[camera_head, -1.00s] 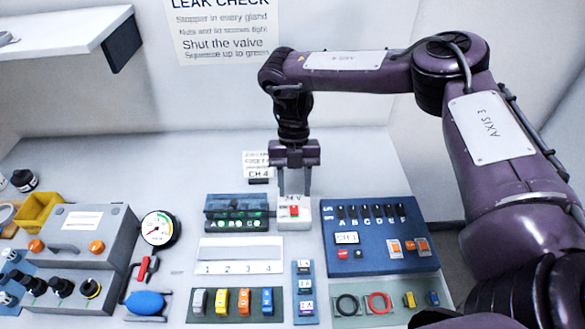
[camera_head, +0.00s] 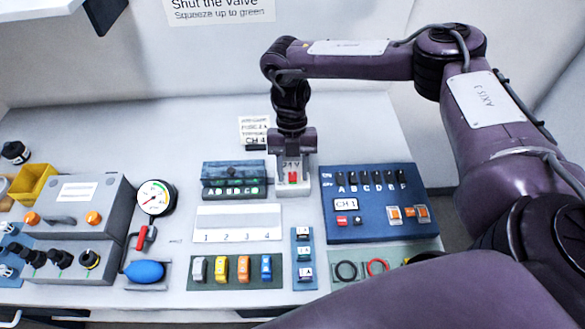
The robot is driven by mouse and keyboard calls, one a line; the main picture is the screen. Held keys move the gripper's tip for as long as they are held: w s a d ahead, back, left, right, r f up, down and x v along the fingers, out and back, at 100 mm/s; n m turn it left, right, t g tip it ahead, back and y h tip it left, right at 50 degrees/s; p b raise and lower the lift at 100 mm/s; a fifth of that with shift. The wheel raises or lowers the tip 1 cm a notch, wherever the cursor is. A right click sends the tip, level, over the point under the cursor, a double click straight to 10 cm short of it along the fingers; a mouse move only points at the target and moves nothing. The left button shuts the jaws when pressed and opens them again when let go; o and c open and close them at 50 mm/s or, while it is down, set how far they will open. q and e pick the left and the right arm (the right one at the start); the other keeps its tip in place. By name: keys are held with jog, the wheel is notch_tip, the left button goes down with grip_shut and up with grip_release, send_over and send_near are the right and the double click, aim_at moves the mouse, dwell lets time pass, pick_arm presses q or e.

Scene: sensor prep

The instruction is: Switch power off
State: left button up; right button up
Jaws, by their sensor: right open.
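A small white power box (camera_head: 299,189) with a "24 V" style label stands behind the middle of the bench. A red switch (camera_head: 293,177) shows on its face. My right gripper (camera_head: 293,172) points down over this box, its two fingers apart on either side of the label and switch. It is open, with nothing held between the fingers. Whether a finger touches the box or switch I cannot tell. My left gripper is not in view.
Right of the box is a blue panel (camera_head: 377,227) with several black switches and a "CH 1" display. Left of it is a dark fuse block (camera_head: 234,172) with lettered green positions. A pressure gauge (camera_head: 154,198) and grey valve box (camera_head: 85,200) stand farther left.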

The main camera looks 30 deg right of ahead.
grip_shut()
jog(key=p, duration=0.1)
jog(key=t+p, duration=0.1)
jog(key=shift+s+a+r+t+h+p, duration=0.2)
jog(key=shift+s+t+h+p, duration=0.1)
jog(key=shift+s+h, duration=0.1)
jog(key=shift+s+f+t+h+p, duration=0.15)
jog(key=shift+t+p, duration=0.1)
jog(key=shift+t, duration=0.15)
jog(key=shift+f+t+h+p, duration=0.15)
jog(key=shift+t+p, duration=0.1)
jog(key=shift+t, duration=0.15)
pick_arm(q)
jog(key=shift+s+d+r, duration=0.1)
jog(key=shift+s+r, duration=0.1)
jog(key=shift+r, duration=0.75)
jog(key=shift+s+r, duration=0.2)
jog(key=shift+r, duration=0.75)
pick_arm(e)
jog(key=shift+a+t+h, duration=0.1)
jog(key=shift+t+h, duration=0.3)
jog(key=shift+t, duration=0.3)
grip_release()
